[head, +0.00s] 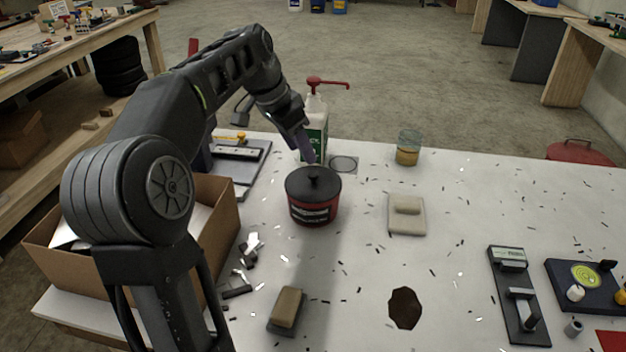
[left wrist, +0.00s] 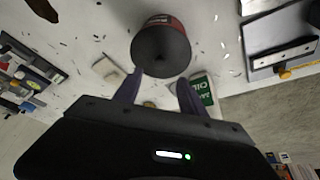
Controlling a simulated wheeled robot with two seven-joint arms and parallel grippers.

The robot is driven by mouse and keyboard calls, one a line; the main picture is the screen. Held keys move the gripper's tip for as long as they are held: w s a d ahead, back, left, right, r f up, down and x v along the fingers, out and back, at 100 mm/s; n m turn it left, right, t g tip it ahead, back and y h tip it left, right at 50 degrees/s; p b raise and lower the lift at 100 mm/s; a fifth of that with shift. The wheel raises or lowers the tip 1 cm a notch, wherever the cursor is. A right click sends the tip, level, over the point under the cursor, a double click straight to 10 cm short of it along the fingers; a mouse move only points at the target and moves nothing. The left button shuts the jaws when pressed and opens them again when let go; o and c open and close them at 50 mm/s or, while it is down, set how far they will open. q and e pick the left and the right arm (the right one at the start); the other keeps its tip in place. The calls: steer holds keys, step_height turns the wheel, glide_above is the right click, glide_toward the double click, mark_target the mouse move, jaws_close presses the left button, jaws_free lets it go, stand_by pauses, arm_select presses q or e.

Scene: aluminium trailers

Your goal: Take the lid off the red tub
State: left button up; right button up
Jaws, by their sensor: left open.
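The red tub (head: 313,211) stands upright on the white table, left of the table's middle. Its dark lid (head: 313,182) with a small knob (head: 314,170) sits on top. The lid also shows in the left wrist view (left wrist: 160,50), with a strip of the red tub (left wrist: 163,20) beyond it. My left gripper (head: 309,152) is above and just behind the tub in the head view, pointing down. In the left wrist view its two fingers (left wrist: 158,85) are apart and empty, close to the lid's edge. Whether they touch the lid I cannot tell. My right gripper is not in view.
A pump bottle (head: 314,125) with a green label stands behind the tub, close to my left gripper. A cardboard box (head: 215,215) is at the left. Metal scraps litter the table.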

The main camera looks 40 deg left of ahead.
mark_target(313, 173)
arm_select(q)
steer(key=shift+x, duration=1.35)
steer(key=shift+x, duration=2.65)
steer(key=shift+s+d, duration=0.1)
jaws_close()
